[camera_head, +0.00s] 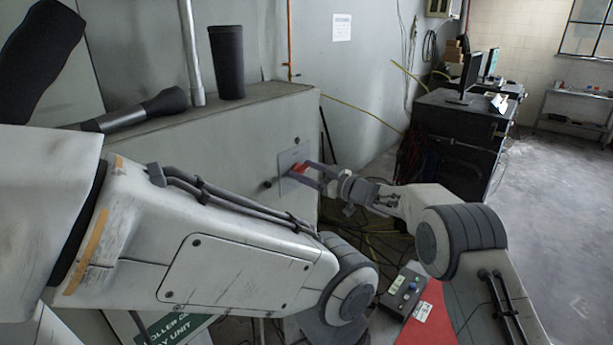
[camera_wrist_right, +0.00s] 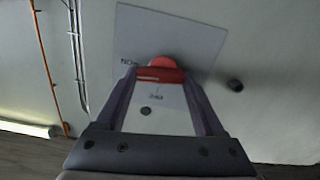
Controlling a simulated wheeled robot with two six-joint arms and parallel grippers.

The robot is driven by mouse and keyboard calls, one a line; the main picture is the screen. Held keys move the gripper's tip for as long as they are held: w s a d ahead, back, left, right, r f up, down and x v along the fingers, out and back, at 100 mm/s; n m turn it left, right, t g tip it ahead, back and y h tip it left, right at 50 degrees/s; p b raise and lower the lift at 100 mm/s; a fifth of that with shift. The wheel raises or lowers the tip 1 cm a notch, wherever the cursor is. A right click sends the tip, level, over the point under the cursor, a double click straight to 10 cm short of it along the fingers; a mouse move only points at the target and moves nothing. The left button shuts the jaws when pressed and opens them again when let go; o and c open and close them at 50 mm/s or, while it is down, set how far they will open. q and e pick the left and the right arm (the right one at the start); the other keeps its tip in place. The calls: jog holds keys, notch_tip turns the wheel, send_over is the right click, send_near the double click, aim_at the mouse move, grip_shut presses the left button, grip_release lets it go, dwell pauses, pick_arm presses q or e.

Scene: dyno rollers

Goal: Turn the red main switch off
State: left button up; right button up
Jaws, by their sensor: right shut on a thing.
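The red main switch (camera_head: 298,169) sits on a light plate (camera_head: 286,160) on the side of a grey cabinet. My right gripper (camera_head: 306,172) reaches it from the right, with one finger on each side of the red handle. In the right wrist view the red handle (camera_wrist_right: 160,74) lies crosswise between the fingertips (camera_wrist_right: 160,78), and the gripper is shut on it. Small lettering shows left of the handle and below it on the plate (camera_wrist_right: 185,38). My left arm crosses the lower left of the head view; its gripper is not visible.
A dark cylinder (camera_head: 227,62) stands on the cabinet top (camera_head: 270,92). A dark knob (camera_wrist_right: 235,85) sits beside the plate. A control box with buttons (camera_head: 404,291) lies low by a red surface (camera_head: 428,318). Cables lie behind my right gripper. A dark desk with monitors (camera_head: 462,125) stands farther back.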

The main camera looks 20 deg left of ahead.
jog(key=n+b, duration=0.5)
jog(key=shift+s+f, duration=0.15)
jog(key=shift+f, duration=0.1)
jog(key=n+b, duration=0.2)
jog(key=n, duration=0.1)
jog(key=shift+b, duration=0.4)
jog(key=n+b, duration=0.3)
jog(key=n, duration=0.1)
jog(key=shift+s+a+n, duration=0.1)
jog(key=shift+s+n, duration=0.05)
jog(key=shift+n, duration=0.15)
jog(key=shift+n+b, duration=1.4)
jog(key=shift+n, duration=0.5)
jog(key=o, duration=1.4)
jog(key=shift+c, duration=0.2)
jog(key=shift+r, duration=0.1)
